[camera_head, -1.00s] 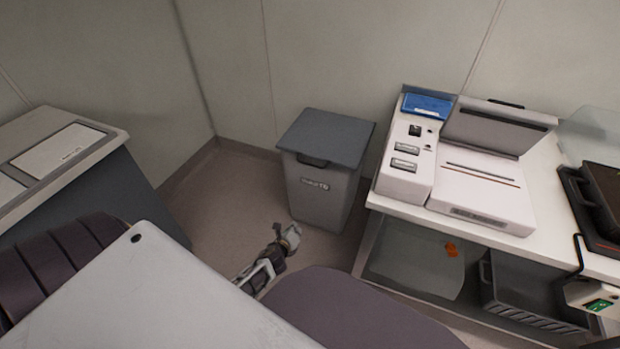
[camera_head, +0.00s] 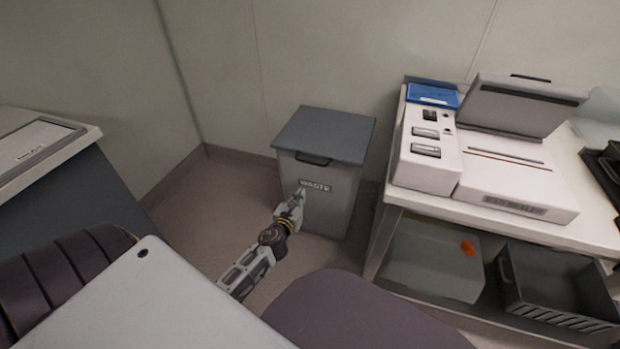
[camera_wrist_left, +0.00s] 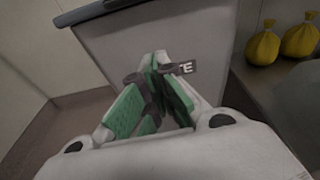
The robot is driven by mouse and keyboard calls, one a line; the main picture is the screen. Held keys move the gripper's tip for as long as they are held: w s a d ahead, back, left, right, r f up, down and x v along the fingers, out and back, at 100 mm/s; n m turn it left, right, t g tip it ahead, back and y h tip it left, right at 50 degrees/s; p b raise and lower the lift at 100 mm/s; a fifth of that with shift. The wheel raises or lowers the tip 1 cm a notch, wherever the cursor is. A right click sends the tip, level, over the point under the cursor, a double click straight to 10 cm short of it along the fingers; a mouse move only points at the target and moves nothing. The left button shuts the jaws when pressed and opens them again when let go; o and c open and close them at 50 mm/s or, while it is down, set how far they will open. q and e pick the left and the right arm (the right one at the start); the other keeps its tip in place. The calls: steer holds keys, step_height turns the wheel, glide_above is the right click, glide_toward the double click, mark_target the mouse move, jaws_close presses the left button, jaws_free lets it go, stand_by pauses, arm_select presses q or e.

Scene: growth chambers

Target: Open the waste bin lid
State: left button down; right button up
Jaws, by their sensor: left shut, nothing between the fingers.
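The waste bin (camera_head: 335,205) is a grey box with a "WASTE" label, standing on the floor against the back wall. Its dark grey lid (camera_head: 325,133) is down, and a dark handle (camera_head: 313,159) sits at the lid's front edge. My left gripper (camera_head: 300,194) is in front of the bin's front face, below the handle and near the label. In the left wrist view the green-padded fingers (camera_wrist_left: 158,62) come together at the tips, shut and empty, with the bin's front face (camera_wrist_left: 135,45) beyond them. The lid's edge (camera_wrist_left: 95,12) shows at the top. My right gripper is not in view.
Right of the bin stands a white table with a white sealing machine (camera_head: 515,180) and a dark crate (camera_head: 555,285) on its lower shelf. A grey cabinet (camera_head: 70,200) stands at the left. Yellow tied bags (camera_wrist_left: 263,47) show in the left wrist view. Floor is clear left of the bin.

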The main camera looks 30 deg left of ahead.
arm_select(q)
steer(key=shift+w+a+r+m, duration=0.1)
steer(key=shift+w+r+m, duration=0.1)
steer(key=shift+r+m, duration=0.15)
steer(key=shift+w, duration=0.1)
steer(key=shift+b+x, duration=1.35)
steer(key=shift+x, duration=3.55)
steer(key=shift+s+r, duration=0.15)
steer(key=shift+r, duration=0.85)
steer(key=shift+s+r, duration=0.2)
steer(key=shift+r, duration=0.75)
steer(key=shift+r+p, duration=0.25)
steer(key=shift+p, duration=0.35)
